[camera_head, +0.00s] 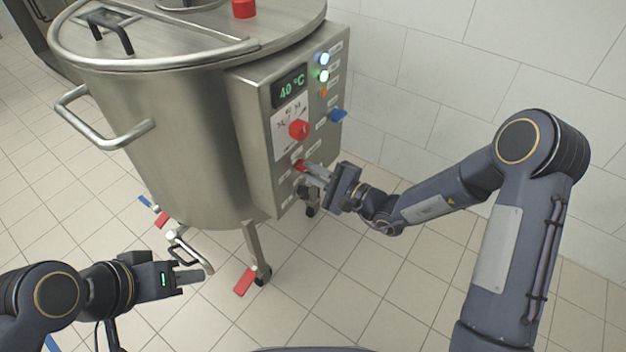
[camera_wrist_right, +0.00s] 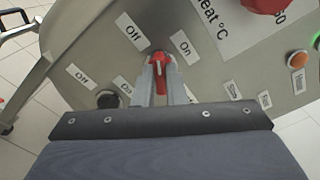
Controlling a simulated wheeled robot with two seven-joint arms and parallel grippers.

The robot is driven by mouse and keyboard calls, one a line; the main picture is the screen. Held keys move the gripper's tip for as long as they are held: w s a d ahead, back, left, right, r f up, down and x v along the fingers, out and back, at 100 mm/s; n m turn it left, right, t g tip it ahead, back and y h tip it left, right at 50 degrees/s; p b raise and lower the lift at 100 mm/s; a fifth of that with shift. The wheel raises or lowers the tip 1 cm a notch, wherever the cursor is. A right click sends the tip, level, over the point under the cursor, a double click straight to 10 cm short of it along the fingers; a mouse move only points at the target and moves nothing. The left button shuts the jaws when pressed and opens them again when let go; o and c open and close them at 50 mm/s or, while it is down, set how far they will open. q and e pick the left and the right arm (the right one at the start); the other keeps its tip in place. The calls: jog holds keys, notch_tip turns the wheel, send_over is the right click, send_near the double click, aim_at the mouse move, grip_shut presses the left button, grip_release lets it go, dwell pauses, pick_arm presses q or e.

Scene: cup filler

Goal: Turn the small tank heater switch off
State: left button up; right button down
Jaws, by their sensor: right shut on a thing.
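The steel tank (camera_head: 180,140) carries a control panel (camera_head: 268,110) on its right side. A small red switch (camera_head: 300,165) sits low on the panel. In the right wrist view the red switch (camera_wrist_right: 158,62) has an Off label (camera_wrist_right: 131,32) at upper left and an On label (camera_wrist_right: 185,47) at upper right. My right gripper (camera_head: 307,169) is shut on the red switch, with a finger on either side in the wrist view (camera_wrist_right: 160,80). The fingers partly cover it; I cannot tell its exact setting. My left gripper (camera_head: 203,275) hangs near the tank's legs, holding nothing visible.
The display (camera_head: 290,86) reads 40 °C above a larger red knob (camera_head: 299,129). A blue knob (camera_head: 337,115) and white, green and orange lights are on the panel. A black switch (camera_wrist_right: 108,98) sits beside the red one. Tiled floor is clear at the front.

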jog(key=shift+f+n+b, duration=0.2)
jog(key=shift+n+b, duration=3.1)
jog(key=shift+b, duration=1.25)
jog(key=c, duration=1.5)
grip_release()
jog(key=shift+r, duration=0.1)
jog(key=shift+p+v, duration=0.8)
jog(key=shift+v, duration=3.15)
